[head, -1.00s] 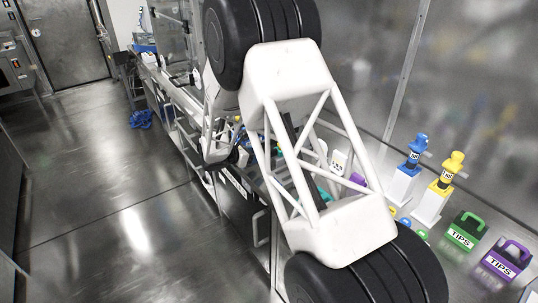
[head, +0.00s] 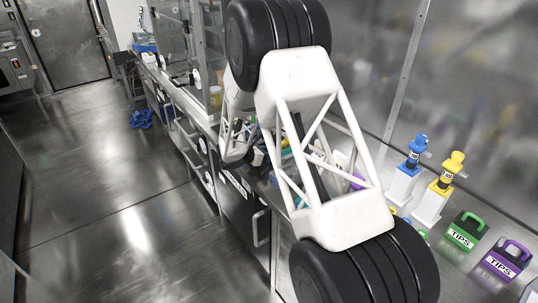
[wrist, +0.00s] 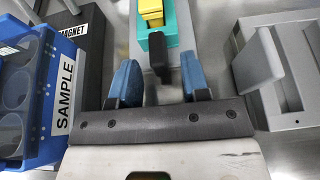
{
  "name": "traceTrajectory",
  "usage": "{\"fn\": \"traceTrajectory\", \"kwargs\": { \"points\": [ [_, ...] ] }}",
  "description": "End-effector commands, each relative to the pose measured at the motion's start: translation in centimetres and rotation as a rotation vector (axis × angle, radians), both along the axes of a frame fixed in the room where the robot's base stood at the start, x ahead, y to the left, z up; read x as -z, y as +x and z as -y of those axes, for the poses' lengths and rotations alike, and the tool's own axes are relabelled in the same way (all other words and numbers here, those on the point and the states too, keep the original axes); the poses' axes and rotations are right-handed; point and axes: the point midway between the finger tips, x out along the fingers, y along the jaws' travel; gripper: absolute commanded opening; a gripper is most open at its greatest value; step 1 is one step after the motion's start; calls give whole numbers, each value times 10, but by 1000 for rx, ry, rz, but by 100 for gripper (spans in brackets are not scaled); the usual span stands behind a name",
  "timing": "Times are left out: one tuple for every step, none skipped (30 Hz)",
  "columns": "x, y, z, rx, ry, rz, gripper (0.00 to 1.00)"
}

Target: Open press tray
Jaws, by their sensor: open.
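In the wrist view my gripper (wrist: 161,80) is open, its two blue fingertips apart. A dark upright tab (wrist: 160,58) shows between the fingertips, with a gap on each side. Behind the tab is a teal holder (wrist: 178,41) with a yellow block (wrist: 151,12) on it, lying on a light grey strip. The tab looks like a handle, but I cannot tell for certain that it belongs to the press tray. In the head view my arm hides the gripper and most of this area.
In the wrist view a blue rack labelled SAMPLE (wrist: 62,95) and a black MAGNET block (wrist: 86,45) stand close on the left. A grey device with a raised plate (wrist: 262,65) stands close on the right. In the head view, TIPS boxes (head: 466,231) and bottles (head: 447,172) are at right.

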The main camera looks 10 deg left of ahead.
Motion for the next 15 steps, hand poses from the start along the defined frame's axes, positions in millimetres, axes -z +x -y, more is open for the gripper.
{"fn": "traceTrajectory", "kwargs": {
  "points": [
    [2,2,3,1,0,0,43],
    [2,3,4,1,0,0,43],
    [3,5,5,1,0,0,43],
    [3,5,5,1,0,0,43],
    [4,6,6,1,0,0,43],
    [4,6,6,0,0,0,43],
    [4,6,6,0,0,0,43],
    [4,6,6,0,0,0,43],
    [4,6,6,0,0,0,43],
    [4,6,6,0,0,0,43],
    [4,6,6,0,0,0,43],
    [4,6,6,0,0,0,43],
    [4,6,6,0,0,0,43],
    [4,6,6,0,0,0,43],
    [4,6,6,0,0,0,36]
  ]
}}
